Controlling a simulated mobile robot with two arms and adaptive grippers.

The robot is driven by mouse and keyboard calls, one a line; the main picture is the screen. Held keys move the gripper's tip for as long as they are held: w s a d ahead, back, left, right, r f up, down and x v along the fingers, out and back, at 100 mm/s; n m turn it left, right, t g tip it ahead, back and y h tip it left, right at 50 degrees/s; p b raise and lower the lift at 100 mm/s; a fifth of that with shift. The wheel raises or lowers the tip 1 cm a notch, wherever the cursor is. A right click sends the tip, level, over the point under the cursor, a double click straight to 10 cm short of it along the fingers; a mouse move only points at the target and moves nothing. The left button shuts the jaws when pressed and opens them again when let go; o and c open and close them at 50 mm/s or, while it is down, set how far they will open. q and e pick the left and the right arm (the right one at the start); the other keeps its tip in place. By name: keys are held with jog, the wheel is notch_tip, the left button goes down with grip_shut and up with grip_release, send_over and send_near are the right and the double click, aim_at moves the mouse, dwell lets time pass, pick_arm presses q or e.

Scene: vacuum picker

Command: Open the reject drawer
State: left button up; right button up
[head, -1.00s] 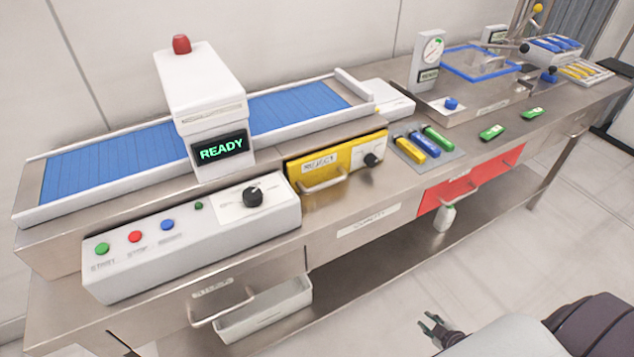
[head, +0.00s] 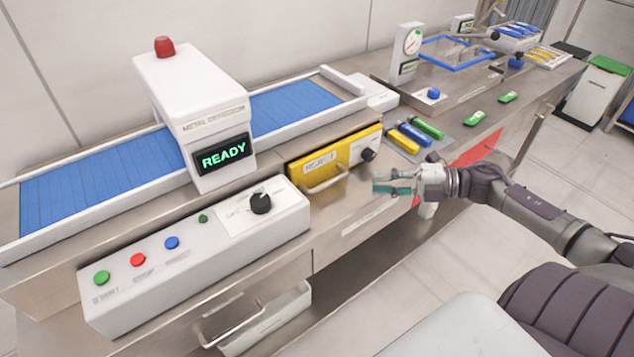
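The reject drawer (head: 350,153) has a yellow front with a REJECT label and sits below the conveyor's right end. Its front looks flush with its housing, so it appears shut. Its metal bar handle (head: 324,185) is at the lower left of the front. My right gripper (head: 378,184) is to the right of the handle and apart from it in the picture, with its fingers pointing left. Teal colour shows on or between the fingers; I cannot tell whether they are open. My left gripper is out of view.
A black knob (head: 367,154) is on the drawer housing's right. A white control box (head: 195,250) with buttons and a dial stands to the left. Coloured blocks lie on a grey mat (head: 442,143) behind my gripper. A lower drawer (head: 265,325) stands open below.

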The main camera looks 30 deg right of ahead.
aim_at(328, 181)
jog(key=p+x, duration=0.1)
jog(key=x, duration=1)
jog(key=shift+w, duration=0.15)
jog(key=shift+w+a+f, duration=0.15)
jog(key=shift+w+a, duration=0.15)
jog(key=shift+a, duration=0.15)
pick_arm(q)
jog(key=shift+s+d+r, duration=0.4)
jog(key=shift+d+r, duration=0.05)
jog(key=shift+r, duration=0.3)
pick_arm(e)
jog(key=shift+a, duration=0.1)
grip_shut()
